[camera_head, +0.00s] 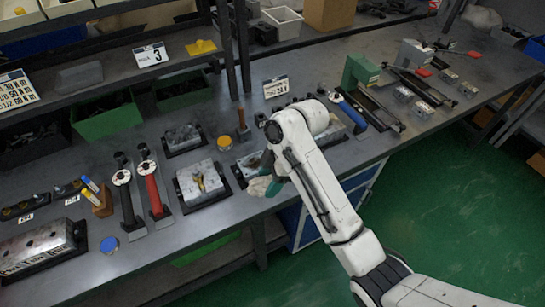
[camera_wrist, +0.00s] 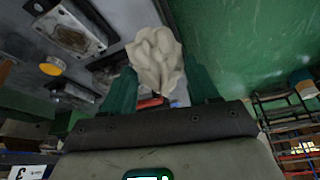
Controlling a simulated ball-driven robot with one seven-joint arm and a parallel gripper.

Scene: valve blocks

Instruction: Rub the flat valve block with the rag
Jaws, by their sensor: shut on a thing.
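My gripper (camera_head: 268,181) has dark green fingers and is shut on a crumpled off-white rag (camera_wrist: 155,55). The rag also shows in the head view (camera_head: 259,187), near the front edge of the bench. A low metal block (camera_head: 249,160) on a dark tray lies just behind my gripper, partly hidden by it and my arm. A grey block with a yellow mark (camera_head: 190,183) sits on a dark tray to the left. Another low block (camera_head: 182,137) lies farther back. I cannot tell for certain which is the flat valve block, or whether the rag touches one.
Red-handled (camera_head: 153,190) and black-handled (camera_head: 126,197) tools stand left of the blocks. A large metal block (camera_head: 40,246) is at the far left. A yellow disc (camera_head: 224,142) and a wooden-handled tool (camera_head: 242,125) are behind my gripper. Green floor (camera_head: 440,190) is open at right.

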